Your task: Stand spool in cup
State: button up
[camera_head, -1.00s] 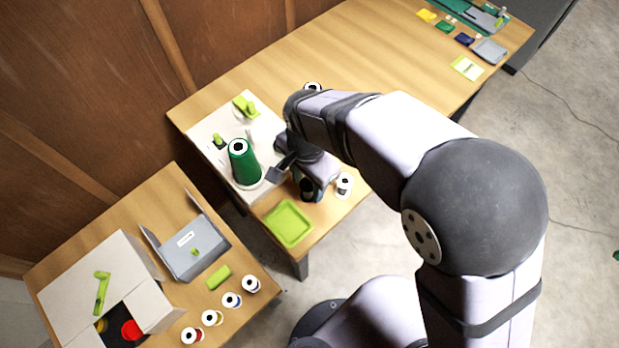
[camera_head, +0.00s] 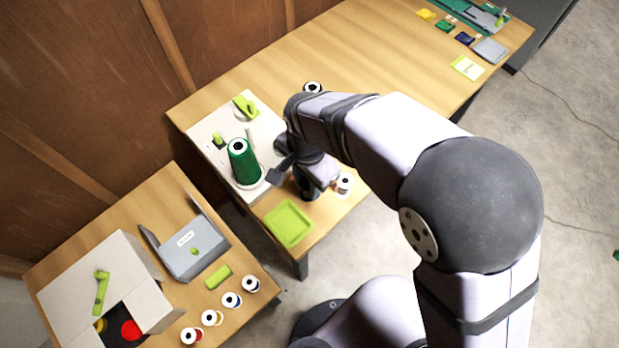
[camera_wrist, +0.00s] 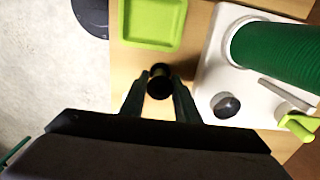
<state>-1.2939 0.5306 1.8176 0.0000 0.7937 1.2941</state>
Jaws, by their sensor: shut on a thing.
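My gripper (camera_wrist: 159,88) points down over the near end of the long table, between a green tray and a white board. It is shut on a small dark round thing (camera_wrist: 160,80), which looks like the spool seen end-on. In the head view this dark thing (camera_head: 309,190) shows partly below my wrist. A dark round thing (camera_wrist: 227,103) on the white board may be the cup, but I cannot tell for sure. It lies to the right of my gripper in the wrist view, apart from it.
The white board (camera_head: 205,132) bears a tall green thread cone (camera_head: 243,165) and a lime clamp (camera_head: 246,106). The lime tray (camera_head: 289,223) lies at the table's end. White-topped spools stand beside my gripper (camera_head: 344,183) and behind my arm (camera_head: 312,87). A second table holds a box (camera_head: 75,285).

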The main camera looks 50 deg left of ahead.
aim_at(308, 183)
jog(key=shift+r+p, duration=2)
jog(key=shift+r, duration=0.4)
jog(key=shift+c, duration=0.3)
